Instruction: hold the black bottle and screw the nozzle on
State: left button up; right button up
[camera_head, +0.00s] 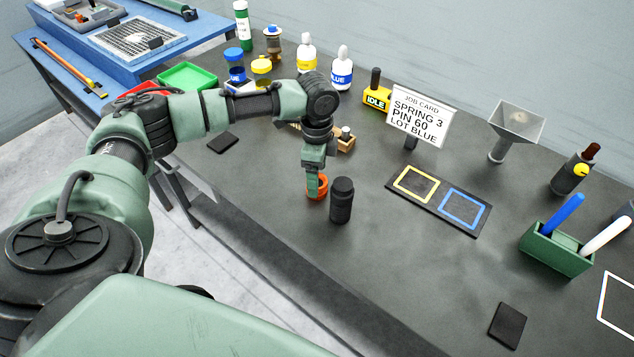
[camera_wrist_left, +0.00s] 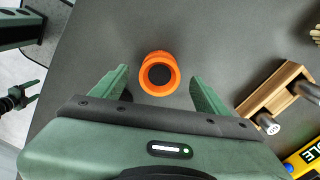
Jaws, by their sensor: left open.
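The black bottle (camera_head: 341,201) stands upright on the dark table near its front edge. An orange round piece (camera_head: 317,187) with a dark centre is just left of the bottle; I cannot tell whether it is the nozzle. My left gripper (camera_head: 314,183) points down at the orange piece. In the left wrist view the orange piece (camera_wrist_left: 159,74) shows between and beyond the open fingers (camera_wrist_left: 158,88), with space on both sides. The bottle does not show in that view.
A wooden block (camera_head: 345,140) with metal pegs stands behind my left gripper. A black mat with yellow and blue squares (camera_head: 437,201) lies right of the bottle. A job card (camera_head: 418,118) and a green holder (camera_head: 556,251) stand farther right. The table is clear in front of the mat.

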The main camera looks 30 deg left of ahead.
pick_arm(q)
jog(key=shift+f, duration=1.6)
jog(key=c, duration=1.4)
jog(key=shift+r, duration=0.15)
notch_tip(320, 180, up, 20)
jog(key=b, duration=0.2)
